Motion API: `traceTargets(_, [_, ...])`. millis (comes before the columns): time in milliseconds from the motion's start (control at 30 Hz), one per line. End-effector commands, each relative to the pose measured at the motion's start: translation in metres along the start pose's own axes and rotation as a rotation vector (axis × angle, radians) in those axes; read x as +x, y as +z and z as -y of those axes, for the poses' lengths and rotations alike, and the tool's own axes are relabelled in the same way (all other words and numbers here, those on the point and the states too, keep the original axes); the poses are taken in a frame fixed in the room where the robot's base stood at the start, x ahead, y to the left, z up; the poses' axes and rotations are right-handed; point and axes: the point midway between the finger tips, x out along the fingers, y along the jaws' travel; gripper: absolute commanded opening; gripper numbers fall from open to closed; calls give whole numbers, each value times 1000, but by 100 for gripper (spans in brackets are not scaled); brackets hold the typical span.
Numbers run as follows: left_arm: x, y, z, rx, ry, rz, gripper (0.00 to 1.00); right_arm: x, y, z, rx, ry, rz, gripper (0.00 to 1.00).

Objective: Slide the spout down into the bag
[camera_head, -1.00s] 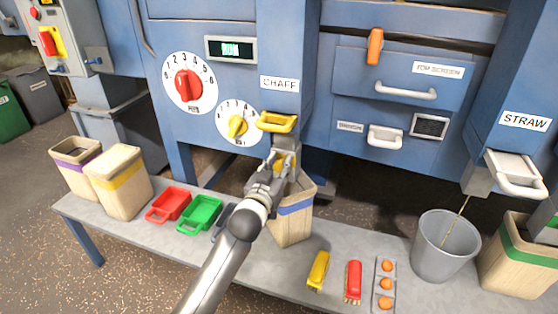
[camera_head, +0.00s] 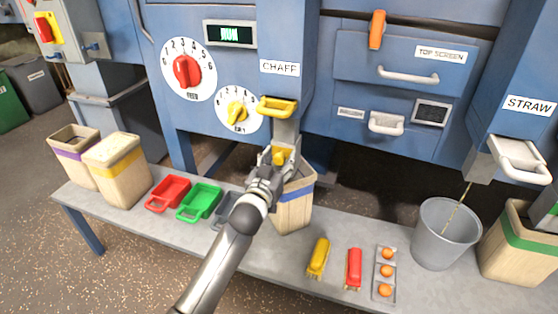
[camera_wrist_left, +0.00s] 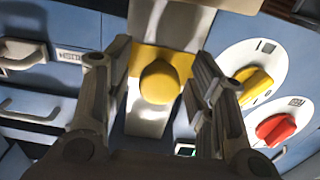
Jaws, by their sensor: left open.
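The grey spout (camera_head: 286,131) hangs below the chute marked CHAFF and carries a yellow knob (camera_head: 280,155). The bag (camera_head: 293,215), pale with a blue band, stands upright on the bench beneath it. My left gripper (camera_head: 273,163) is at the knob, in front of the bag's mouth. In the left wrist view, the yellow knob (camera_wrist_left: 160,82) lies between the open fingers, with gaps visible on both sides. The gripper hides the spout's lower end and part of the bag's mouth, so I cannot tell how deep the spout sits. My right gripper is out of view.
A yellow chute handle (camera_head: 277,107) is just above the spout. Red (camera_head: 168,193) and green (camera_head: 199,202) trays stand left of the bag. Yellow (camera_head: 318,257) and red (camera_head: 354,268) brushes lie to its right, before a metal bucket (camera_head: 445,236).

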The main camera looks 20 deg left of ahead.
Motion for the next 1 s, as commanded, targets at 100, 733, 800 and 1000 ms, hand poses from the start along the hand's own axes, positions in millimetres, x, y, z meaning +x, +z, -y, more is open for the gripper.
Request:
traceTargets(100, [-1, -1, 0, 0, 0, -1, 51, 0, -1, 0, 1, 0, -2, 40])
traceTargets(733, [-98, 1, 0, -1, 0, 1, 51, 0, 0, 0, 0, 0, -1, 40])
traceTargets(800, [-106, 1, 0, 0, 0, 1, 51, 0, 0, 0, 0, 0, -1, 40])
traceTargets(1000, [-119, 0, 0, 0, 0, 0, 51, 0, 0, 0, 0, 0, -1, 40])
